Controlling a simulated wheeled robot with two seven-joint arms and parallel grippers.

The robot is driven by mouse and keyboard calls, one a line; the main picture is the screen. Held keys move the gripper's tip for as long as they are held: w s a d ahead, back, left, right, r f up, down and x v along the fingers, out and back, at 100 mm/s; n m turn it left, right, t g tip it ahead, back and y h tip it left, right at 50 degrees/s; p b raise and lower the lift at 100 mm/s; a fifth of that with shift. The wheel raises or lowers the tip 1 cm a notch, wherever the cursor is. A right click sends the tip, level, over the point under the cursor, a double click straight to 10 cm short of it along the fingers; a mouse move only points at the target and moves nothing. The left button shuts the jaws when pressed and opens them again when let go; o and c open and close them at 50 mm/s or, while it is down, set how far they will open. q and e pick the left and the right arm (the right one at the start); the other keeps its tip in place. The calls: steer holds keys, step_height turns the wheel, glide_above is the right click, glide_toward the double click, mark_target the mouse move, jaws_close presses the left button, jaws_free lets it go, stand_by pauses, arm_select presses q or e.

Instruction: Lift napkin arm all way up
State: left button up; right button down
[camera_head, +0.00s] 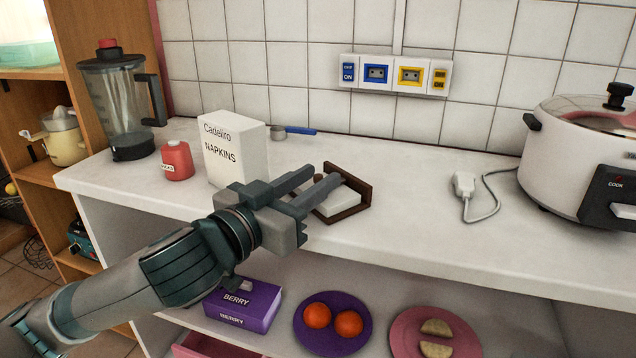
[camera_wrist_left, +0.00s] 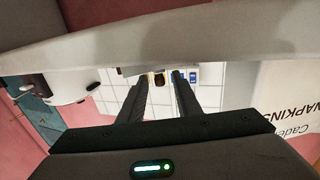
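The napkin holder (camera_head: 361,187) is a small brown tray with a raised back edge, standing on the white counter and holding white napkins (camera_head: 341,203). My left gripper (camera_head: 325,174) reaches in from the left, with its fingers over the holder's left and back part. They hide part of it, so I cannot make out the napkin arm clearly or tell whether the fingers touch it. My right gripper is not in view.
On the counter (camera_head: 420,226) are a napkins box (camera_head: 233,150), a red bottle (camera_head: 177,161), a blender (camera_head: 118,105), a blue-handled cup (camera_head: 291,131), a white plug with cord (camera_head: 464,185) and a cooker (camera_head: 570,150). A shelf below holds a purple box (camera_head: 243,305) and plates (camera_head: 400,340).

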arm_select(q)
steer(key=shift+w+d, duration=0.45)
steer(key=shift+w, duration=0.15)
jaws_close()
